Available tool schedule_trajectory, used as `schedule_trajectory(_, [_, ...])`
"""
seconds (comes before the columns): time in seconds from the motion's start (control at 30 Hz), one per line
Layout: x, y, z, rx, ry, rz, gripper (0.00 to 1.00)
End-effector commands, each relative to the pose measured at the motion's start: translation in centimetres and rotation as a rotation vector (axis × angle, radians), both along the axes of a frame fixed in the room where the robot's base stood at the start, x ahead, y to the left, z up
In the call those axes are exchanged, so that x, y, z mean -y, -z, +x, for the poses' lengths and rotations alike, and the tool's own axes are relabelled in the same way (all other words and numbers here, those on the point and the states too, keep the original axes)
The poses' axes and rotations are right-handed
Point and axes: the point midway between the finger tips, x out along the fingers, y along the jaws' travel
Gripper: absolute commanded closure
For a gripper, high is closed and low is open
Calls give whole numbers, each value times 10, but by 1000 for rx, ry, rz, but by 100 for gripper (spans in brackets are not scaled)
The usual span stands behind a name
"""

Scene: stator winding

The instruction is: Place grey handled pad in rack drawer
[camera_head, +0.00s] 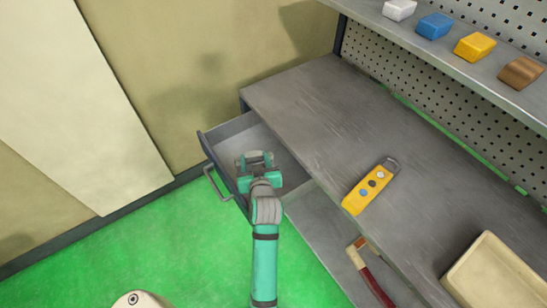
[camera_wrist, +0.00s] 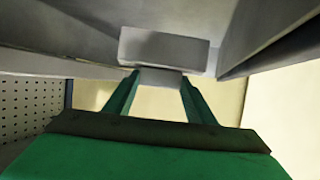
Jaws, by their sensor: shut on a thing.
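The rack drawer (camera_head: 283,163) is pulled open at the left end of the grey workbench. My gripper (camera_head: 259,161) is over the open drawer, shut on the grey handled pad. In the wrist view the pad (camera_wrist: 163,48) shows as a pale grey block, with its handle between the two green fingers of my gripper (camera_wrist: 160,80). In the head view the pad is mostly hidden by the gripper. I cannot tell whether the pad touches the drawer floor.
The grey bench top (camera_head: 310,110) holds a yellow control box (camera_head: 370,187) with buttons. A red-handled tool (camera_head: 372,275) lies on the lower shelf. A beige tray (camera_head: 495,275) is at the right. Coloured blocks (camera_head: 474,46) line the upper shelf. A wall stands behind the drawer.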

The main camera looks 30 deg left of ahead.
Motion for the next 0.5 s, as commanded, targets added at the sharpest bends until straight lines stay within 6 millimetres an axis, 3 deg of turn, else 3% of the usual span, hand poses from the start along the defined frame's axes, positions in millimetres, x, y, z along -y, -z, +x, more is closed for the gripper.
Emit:
schedule_trajectory(0.2, [0, 44, 1, 1, 0, 1, 86])
schedule_trajectory(0.3, [7, 40, 21, 4, 1, 3, 86])
schedule_trajectory(0.5, [13, 40, 36, 3, -3, 1, 86])
